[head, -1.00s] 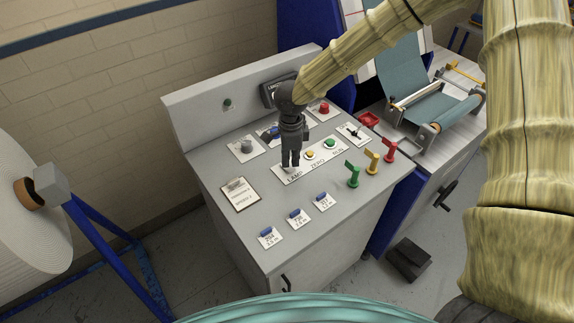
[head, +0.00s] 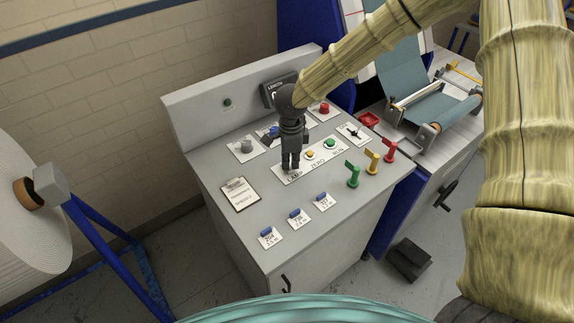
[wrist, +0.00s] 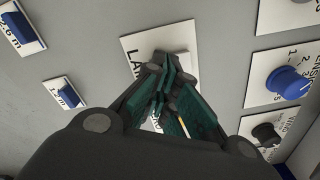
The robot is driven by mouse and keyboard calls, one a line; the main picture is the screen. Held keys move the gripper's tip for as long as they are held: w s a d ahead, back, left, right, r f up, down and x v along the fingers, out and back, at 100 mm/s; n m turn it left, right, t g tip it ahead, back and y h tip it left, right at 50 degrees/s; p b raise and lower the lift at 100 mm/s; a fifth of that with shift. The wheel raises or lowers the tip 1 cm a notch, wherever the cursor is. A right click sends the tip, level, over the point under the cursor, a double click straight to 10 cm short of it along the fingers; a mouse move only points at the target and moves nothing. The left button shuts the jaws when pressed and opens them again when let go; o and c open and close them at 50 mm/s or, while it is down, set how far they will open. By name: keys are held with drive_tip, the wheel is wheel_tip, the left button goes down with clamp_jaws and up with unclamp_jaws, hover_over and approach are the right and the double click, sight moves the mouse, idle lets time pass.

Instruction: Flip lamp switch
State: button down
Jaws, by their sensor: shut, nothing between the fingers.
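My gripper (head: 290,170) points down over the LAMP end of a white label plate (head: 326,164) on the grey console. Its fingers are shut and empty. In the wrist view the closed fingertips (wrist: 172,62) stand over the same plate (wrist: 133,42), beside the partly covered LAMP lettering. The lamp switch itself is hidden behind the fingers, so I cannot tell its position or whether the fingertips touch it. On the same plate are a yellow button (head: 310,155) by ZERO and a green button (head: 330,143) by RUN.
Close by are a grey knob (head: 246,146), a red button (head: 324,109), and green (head: 353,175), yellow (head: 373,160) and red (head: 390,149) levers. Blue switches (head: 295,213) line the front. A clipboard (head: 240,194) lies at left.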

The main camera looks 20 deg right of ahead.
drive_tip(key=shift+f, duration=0.4)
drive_tip(key=shift+s+r, duration=0.1)
idle(0.3)
wheel_tip(320, 180, up, 7)
drive_tip(key=p, duration=0.7)
idle(0.3)
drive_tip(key=shift+a, duration=0.1)
idle(0.4)
